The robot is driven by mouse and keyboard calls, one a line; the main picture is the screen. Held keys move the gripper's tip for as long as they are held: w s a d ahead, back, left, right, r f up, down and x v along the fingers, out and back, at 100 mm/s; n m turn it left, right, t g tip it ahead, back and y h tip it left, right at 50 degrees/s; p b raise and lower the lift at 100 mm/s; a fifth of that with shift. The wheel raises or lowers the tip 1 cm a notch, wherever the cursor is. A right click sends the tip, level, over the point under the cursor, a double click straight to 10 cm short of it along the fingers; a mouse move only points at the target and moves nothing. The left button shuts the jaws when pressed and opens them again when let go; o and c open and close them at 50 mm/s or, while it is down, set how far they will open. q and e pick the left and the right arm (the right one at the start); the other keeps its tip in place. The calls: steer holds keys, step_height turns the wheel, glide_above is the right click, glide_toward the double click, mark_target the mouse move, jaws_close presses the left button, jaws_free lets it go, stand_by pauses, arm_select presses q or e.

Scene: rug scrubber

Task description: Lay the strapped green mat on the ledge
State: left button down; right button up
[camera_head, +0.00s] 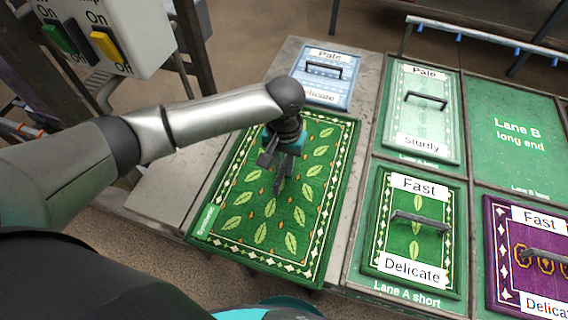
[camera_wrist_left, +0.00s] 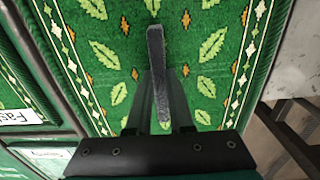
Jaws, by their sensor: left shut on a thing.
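The green mat (camera_head: 262,228), with a leaf pattern and a white diamond border, lies flat over the grey ledge (camera_head: 172,190). Its front edge reaches to or past the ledge's front edge. I cannot tell whether it rests on the surface or hangs just above it. My left gripper (camera_head: 281,172) points down at the mat's middle and is shut on its dark strap (camera_wrist_left: 157,65). The mat also fills much of the left wrist view (camera_wrist_left: 112,60). My right gripper is out of view.
A pale blue mat (camera_head: 326,68) lies behind the green mat. To the right are lanes with a pale green mat (camera_head: 420,120), a smaller green mat (camera_head: 415,256) and a purple mat (camera_head: 505,278), each with a handle. A switch box (camera_head: 105,35) stands at upper left. Bare ledge shows on the left.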

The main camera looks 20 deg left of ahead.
arm_select(q)
steer(key=shift+f, duration=0.6)
steer(key=c, duration=0.7)
jaws_free()
steer(key=shift+r, duration=0.1)
steer(key=shift+r+p, duration=3.95)
steer(key=shift+p, duration=1.05)
